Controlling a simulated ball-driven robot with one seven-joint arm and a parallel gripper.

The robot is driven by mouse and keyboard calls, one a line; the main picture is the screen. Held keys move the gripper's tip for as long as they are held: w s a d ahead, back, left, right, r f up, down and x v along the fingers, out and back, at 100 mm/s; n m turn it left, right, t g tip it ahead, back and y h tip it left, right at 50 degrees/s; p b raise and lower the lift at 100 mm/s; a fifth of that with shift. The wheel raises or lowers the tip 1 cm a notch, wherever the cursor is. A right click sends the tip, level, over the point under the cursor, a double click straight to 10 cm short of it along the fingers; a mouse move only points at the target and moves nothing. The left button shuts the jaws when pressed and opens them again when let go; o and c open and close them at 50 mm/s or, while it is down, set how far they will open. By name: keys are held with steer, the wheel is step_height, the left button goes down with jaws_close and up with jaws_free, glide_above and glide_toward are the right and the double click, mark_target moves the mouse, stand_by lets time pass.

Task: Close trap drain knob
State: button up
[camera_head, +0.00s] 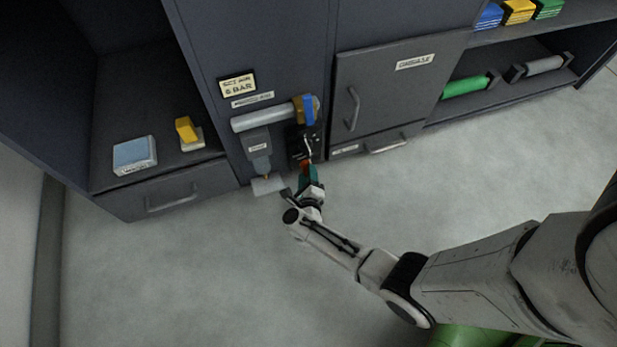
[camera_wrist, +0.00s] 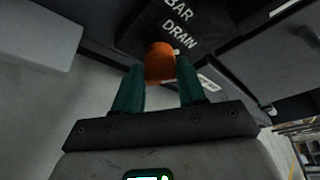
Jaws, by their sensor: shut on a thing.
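The trap drain knob is orange (camera_wrist: 160,62) and sits below a dark panel marked "BAR" and "DRAIN" (camera_wrist: 183,30) in the wrist view. My gripper (camera_wrist: 160,82) has its two green fingers on either side of the knob, shut on it. In the head view my gripper (camera_head: 308,172) reaches low at the cabinet front, below a small dark unit (camera_head: 298,145), and mostly hides the knob.
A grey pipe (camera_head: 263,117) with a blue-handled valve (camera_head: 309,108) runs above. A closed door (camera_head: 390,88) is at right. An open shelf at left holds a blue-topped box (camera_head: 135,156) and a yellow item (camera_head: 187,131). The floor in front is clear.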

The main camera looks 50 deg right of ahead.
steer(key=shift+w+a+f+n+t+h+b, duration=0.15)
steer(key=shift+n+h+b, duration=0.25)
steer(key=shift+n, duration=0.65)
steer(key=shift+s+f+n+t+h+b, duration=0.15)
steer(key=shift+n+h+b, duration=0.3)
steer(key=shift+n, duration=0.55)
steer(key=shift+w+a+f+n+h+b, duration=0.1)
steer(key=shift+f+n+h+b, duration=0.15)
steer(key=shift+n+h, duration=0.55)
steer(key=shift+n, duration=0.45)
steer(key=o, duration=1.1)
steer(key=shift+d, duration=0.1)
steer(key=shift+c, duration=0.2)
steer(key=p+v, duration=0.1)
steer(key=v, duration=1)
steer(key=shift+p, duration=0.3)
steer(key=shift+r, duration=0.1)
